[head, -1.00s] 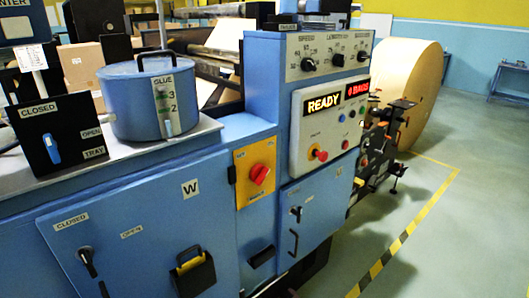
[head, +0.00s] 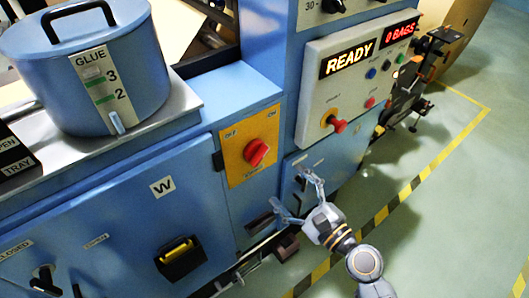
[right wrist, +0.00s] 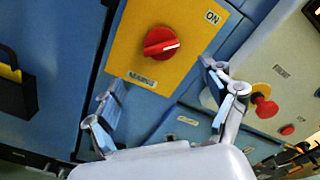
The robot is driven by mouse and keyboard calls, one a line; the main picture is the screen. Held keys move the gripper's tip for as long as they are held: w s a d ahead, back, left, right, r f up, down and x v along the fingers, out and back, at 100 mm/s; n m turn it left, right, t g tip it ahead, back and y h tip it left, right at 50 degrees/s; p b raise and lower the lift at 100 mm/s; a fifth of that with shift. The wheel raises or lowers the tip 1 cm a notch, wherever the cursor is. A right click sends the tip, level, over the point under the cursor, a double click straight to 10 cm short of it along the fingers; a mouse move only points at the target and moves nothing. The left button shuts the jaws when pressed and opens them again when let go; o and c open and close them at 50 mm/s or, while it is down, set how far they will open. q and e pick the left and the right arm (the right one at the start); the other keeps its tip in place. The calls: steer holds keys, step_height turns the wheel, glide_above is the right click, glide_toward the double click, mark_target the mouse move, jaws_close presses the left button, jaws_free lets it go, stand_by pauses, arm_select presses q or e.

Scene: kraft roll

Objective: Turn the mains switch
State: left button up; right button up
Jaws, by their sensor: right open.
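The mains switch is a red rotary knob (head: 256,153) on a yellow plate (head: 238,172) on the blue machine front. The plate carries OFF at upper left and ON at upper right. In the right wrist view the red knob (right wrist: 161,42) sits ahead of the fingers, and its white mark points right, below the ON label. My right gripper (head: 296,196) is open and empty, below and right of the knob in the head view. Its two fingers (right wrist: 165,98) are spread wide, apart from the knob. My left gripper is not in view.
A red stop button (head: 338,125) on the grey READY panel (head: 353,85) is close by on the right. A blue glue pot (head: 90,70) stands on the left. A black-and-yellow latch (head: 180,257) is on the door. Open floor lies at right.

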mark_target(262, 158)
steer(key=p+x, duration=0.1)
steer(key=x, duration=0.8)
steer(key=shift+w+f+p, duration=0.1)
steer(key=shift+w+p, duration=0.2)
steer(key=shift+p, duration=0.1)
steer(key=shift+w+a, duration=0.15)
steer(key=shift+w, duration=0.1)
steer(key=shift+c, duration=0.4)
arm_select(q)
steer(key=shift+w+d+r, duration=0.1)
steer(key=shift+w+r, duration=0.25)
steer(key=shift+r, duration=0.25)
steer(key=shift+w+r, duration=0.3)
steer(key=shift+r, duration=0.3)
arm_select(e)
steer(key=c, duration=1.1)
